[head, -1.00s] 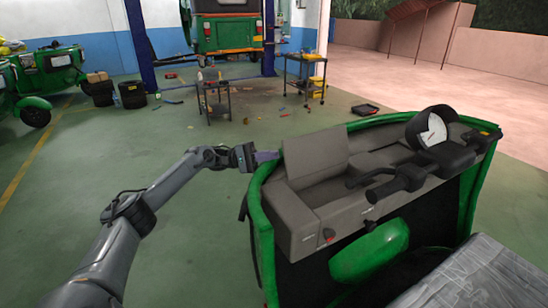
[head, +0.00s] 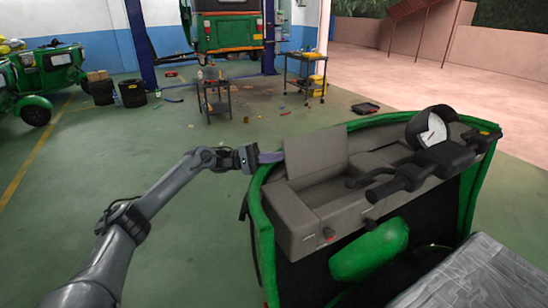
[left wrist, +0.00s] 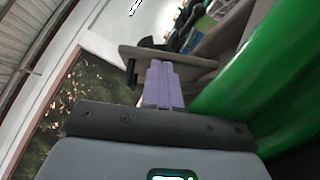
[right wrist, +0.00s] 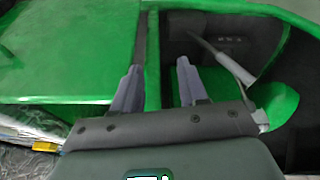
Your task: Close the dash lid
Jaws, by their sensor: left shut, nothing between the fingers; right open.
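The grey dash lid (head: 316,153) stands raised over the left compartment (head: 312,190) of the rickshaw's grey dash (head: 330,226) in the head view. My left gripper (head: 270,157) is at the left side of the lid, by the green front rim, with its fingers shut and empty. In the left wrist view the lilac fingers (left wrist: 160,72) point towards a grey panel (left wrist: 188,62), which looks like the lid; contact is unclear. My right gripper (right wrist: 158,65) shows only in the right wrist view, open and empty, near green bodywork.
A handlebar (head: 410,177) and a round gauge (head: 432,131) stand right of the lid. The green rim (head: 258,215) borders the dash at the left. Open floor lies left, with tool carts (head: 213,97) farther back.

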